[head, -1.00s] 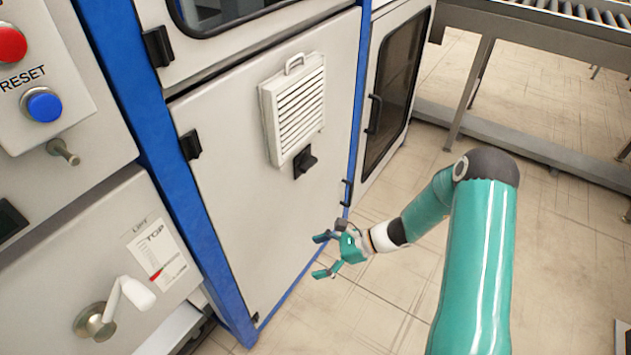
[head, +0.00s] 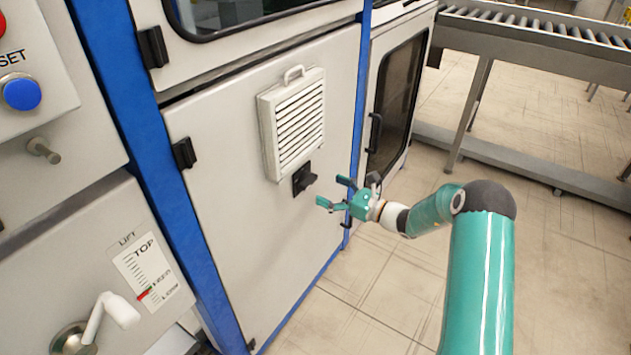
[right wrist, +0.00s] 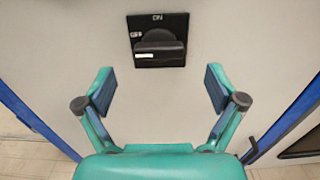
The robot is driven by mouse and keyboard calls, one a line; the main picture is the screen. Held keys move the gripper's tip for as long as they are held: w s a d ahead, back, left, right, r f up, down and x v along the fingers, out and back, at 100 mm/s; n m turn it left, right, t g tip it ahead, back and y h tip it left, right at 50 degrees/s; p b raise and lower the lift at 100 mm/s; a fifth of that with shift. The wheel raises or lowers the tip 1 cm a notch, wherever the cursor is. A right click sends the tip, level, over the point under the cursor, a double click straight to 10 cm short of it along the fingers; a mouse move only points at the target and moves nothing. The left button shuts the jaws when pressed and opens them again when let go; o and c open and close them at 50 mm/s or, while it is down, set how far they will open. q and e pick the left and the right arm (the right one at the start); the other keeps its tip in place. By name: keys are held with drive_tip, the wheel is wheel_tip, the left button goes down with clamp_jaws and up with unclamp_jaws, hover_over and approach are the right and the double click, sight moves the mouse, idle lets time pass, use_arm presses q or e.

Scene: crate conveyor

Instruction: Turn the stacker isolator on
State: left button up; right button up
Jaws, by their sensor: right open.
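The stacker isolator (head: 304,179) is a black rotary switch on the light cabinet door, just below a louvred vent. In the right wrist view the isolator (right wrist: 159,42) has a square black plate with ON at its top and a small, unclear label at its left. Its knob lies crosswise, with a white mark at its left end. My right gripper (head: 334,192) is open and empty, a short way from the isolator and apart from it. In the right wrist view its fingers are spread below the isolator, which is centred between them. My left gripper is not in view.
The vent (head: 294,122) with a top handle stands out above the isolator. A blue post (head: 160,150) separates the door from a left panel with a blue button (head: 21,92) and a white lift lever (head: 105,315). A roller conveyor (head: 540,38) is at the back right.

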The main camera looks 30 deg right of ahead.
sight(312, 182)
drive_tip(key=x, duration=0.6)
drive_tip(key=shift+w+a, duration=0.1)
drive_tip(key=shift+c, duration=0.2)
